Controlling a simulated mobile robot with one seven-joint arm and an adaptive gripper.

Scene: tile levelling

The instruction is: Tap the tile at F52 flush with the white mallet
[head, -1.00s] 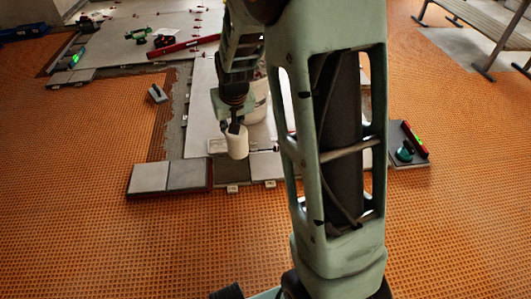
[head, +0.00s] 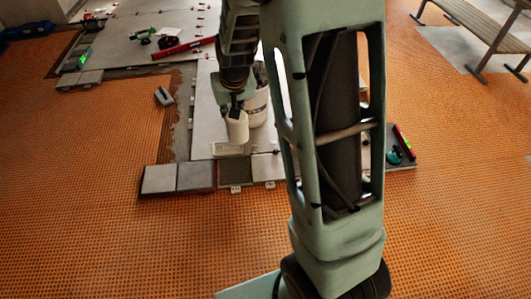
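My gripper (head: 236,108) points down at the centre of the head view, its fingers small and dark. It appears shut on the white mallet (head: 236,127), whose pale cylindrical head hangs below the fingers. The mallet is over the far side of a front row of tiles, near a pale rectangular piece (head: 230,149); I cannot tell the height of the gap. The row has a light grey tile (head: 159,179), a darker tile (head: 195,177) and further tiles (head: 235,173) to the right. No label F52 is readable, and my arm hides the row's right part.
A white bucket (head: 258,108) stands just right of the mallet. A grey tool (head: 163,96) lies left on the orange floor. A red level (head: 182,48) lies behind. A teal tool (head: 394,155) and another level (head: 404,142) are at right. The front floor is clear.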

